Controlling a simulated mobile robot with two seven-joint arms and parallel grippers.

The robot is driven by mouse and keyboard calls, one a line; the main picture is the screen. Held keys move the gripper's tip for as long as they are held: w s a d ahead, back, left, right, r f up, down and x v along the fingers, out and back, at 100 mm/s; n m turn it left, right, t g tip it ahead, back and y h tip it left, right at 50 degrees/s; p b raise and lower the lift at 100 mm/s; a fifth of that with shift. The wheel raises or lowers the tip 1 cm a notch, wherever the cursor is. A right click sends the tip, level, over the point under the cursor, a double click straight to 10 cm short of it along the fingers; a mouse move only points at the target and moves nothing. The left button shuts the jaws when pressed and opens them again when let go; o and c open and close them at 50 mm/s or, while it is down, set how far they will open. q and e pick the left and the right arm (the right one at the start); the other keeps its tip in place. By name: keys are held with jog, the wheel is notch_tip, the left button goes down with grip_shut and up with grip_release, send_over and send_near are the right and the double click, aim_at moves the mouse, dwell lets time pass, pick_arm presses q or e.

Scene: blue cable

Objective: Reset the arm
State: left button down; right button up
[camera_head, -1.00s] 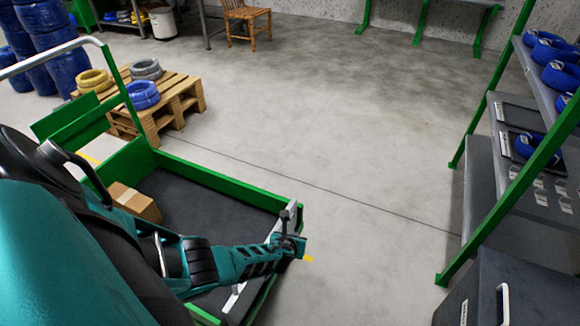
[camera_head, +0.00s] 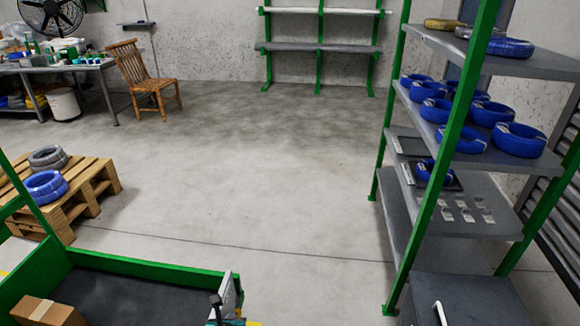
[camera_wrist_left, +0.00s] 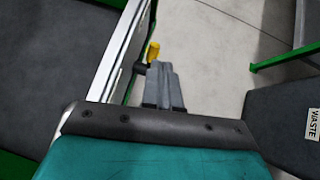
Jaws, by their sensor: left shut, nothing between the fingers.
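Only a small part of my left gripper (camera_head: 232,321) shows in the head view, at the bottom edge beside the light upright panel of the green cart. In the left wrist view its grey fingers (camera_wrist_left: 163,85) are together with nothing between them. They are next to the cart's light rail (camera_wrist_left: 112,62) and a dark part with a yellow end (camera_wrist_left: 153,51). I cannot tell whether they touch these. My right gripper is in neither view.
The green cart (camera_head: 150,264) holds a cardboard box (camera_head: 47,312). A green-framed shelf (camera_head: 455,180) with blue cable coils (camera_head: 520,140) stands at the right. A pallet (camera_head: 65,195) with coils is at the left. The middle floor is clear.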

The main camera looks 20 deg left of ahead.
pick_arm(q)
jog(key=s+d+r+n+h, duration=0.2)
jog(key=s+d+n, duration=0.2)
jog(key=d+n, duration=0.25)
jog(key=s+d+r+n+h, duration=0.2)
jog(key=s+d+n, duration=0.1)
jog(key=d+n, duration=0.35)
jog(key=s+d+r+n+t+h, duration=0.1)
jog(key=s+r+n, duration=0.1)
jog(key=r+n, duration=0.5)
jog(key=s+d+r+n+t+h, duration=0.1)
jog(key=s+r+n, duration=0.1)
jog(key=r+n, duration=0.5)
jog(key=shift+s+d+n, duration=0.25)
jog(key=shift+s+n, duration=0.1)
jog(key=shift+n, duration=0.25)
